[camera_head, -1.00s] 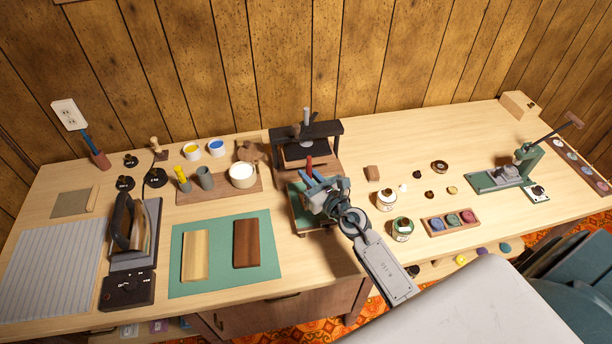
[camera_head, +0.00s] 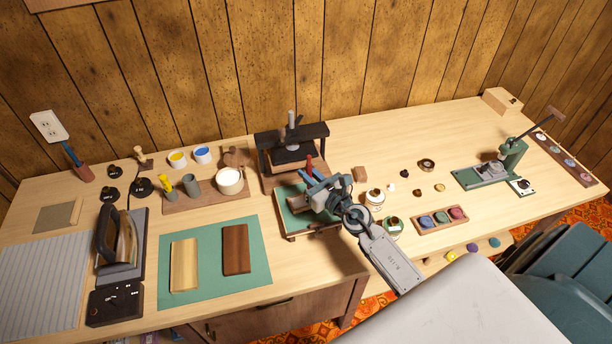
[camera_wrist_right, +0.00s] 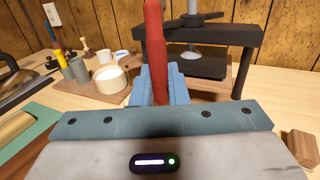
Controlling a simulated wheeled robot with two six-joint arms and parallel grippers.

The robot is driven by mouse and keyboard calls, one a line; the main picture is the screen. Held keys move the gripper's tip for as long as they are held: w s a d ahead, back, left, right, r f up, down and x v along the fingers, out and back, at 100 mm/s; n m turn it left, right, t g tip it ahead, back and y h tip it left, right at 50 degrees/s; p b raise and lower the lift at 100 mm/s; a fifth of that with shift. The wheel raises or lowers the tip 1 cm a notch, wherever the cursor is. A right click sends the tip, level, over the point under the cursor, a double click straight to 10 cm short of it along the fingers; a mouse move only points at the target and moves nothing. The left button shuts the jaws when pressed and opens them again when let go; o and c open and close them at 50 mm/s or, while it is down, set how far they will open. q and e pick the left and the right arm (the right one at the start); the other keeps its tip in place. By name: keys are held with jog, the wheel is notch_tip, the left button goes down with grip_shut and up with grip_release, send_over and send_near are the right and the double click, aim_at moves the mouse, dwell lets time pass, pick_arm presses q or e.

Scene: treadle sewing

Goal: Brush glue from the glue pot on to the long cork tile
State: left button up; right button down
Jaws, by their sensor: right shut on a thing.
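My right gripper (camera_head: 316,181) is shut on a red handle (camera_head: 309,164), which stands up between its blue fingers in the right wrist view (camera_wrist_right: 155,40). The handle's lower end is hidden, so I see no bristles. The white glue pot (camera_head: 229,182) stands on a wooden board, left of this gripper and apart from it. It also shows in the right wrist view (camera_wrist_right: 110,80). A pale tan slab (camera_head: 184,265) and a dark brown slab (camera_head: 235,249) lie on a green mat; I cannot tell which is cork. My left gripper is out of view.
A black press (camera_head: 291,146) stands behind my right gripper, with a green tray (camera_head: 291,222) below it. Yellow and grey cylinders stand beside the glue pot on the board (camera_head: 205,198). An iron (camera_head: 118,241) is at left. Small jars (camera_head: 375,198) stand at right.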

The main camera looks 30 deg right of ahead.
jog(key=d+b, duration=0.1)
jog(key=d, duration=0.2)
jog(key=shift+s+d, duration=0.1)
jog(key=shift+s, duration=0.1)
dwell(0.3)
jog(key=shift+d, duration=0.1)
jog(key=shift+s+d+b, duration=0.1)
jog(key=shift+d+b, duration=0.2)
jog(key=shift+d, duration=0.35)
jog(key=shift+a, duration=0.15)
